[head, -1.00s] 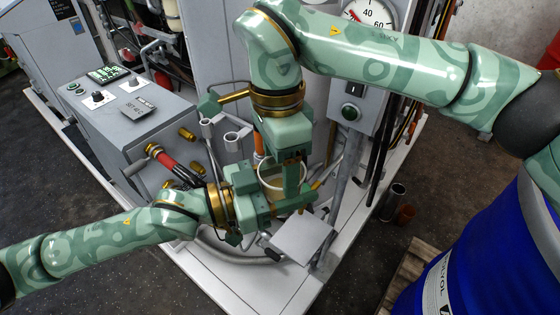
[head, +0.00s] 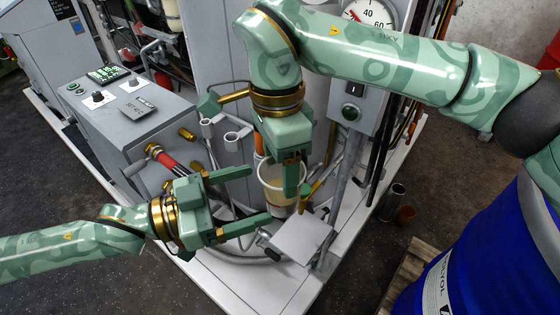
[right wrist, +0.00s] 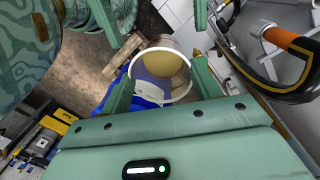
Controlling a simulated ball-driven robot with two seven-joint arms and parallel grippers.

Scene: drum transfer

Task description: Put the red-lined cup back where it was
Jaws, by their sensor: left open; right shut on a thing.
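The cup (head: 279,190) is pale and translucent with a white rim and a faint reddish line low on its side. My right gripper (head: 280,172) is shut on it from above and holds it upright. In the right wrist view the cup (right wrist: 165,68) sits between the fingers of my right gripper (right wrist: 162,86), its round white rim facing the camera and a yellowish area inside. My left gripper (head: 256,194) is open and empty just left of the cup, its fingers pointing toward it. The cup's far side is hidden.
A small grey square plate (head: 303,240) stands just below and right of the cup. The grey control cabinet (head: 140,115) is at left. A blue drum (head: 475,255) stands at right.

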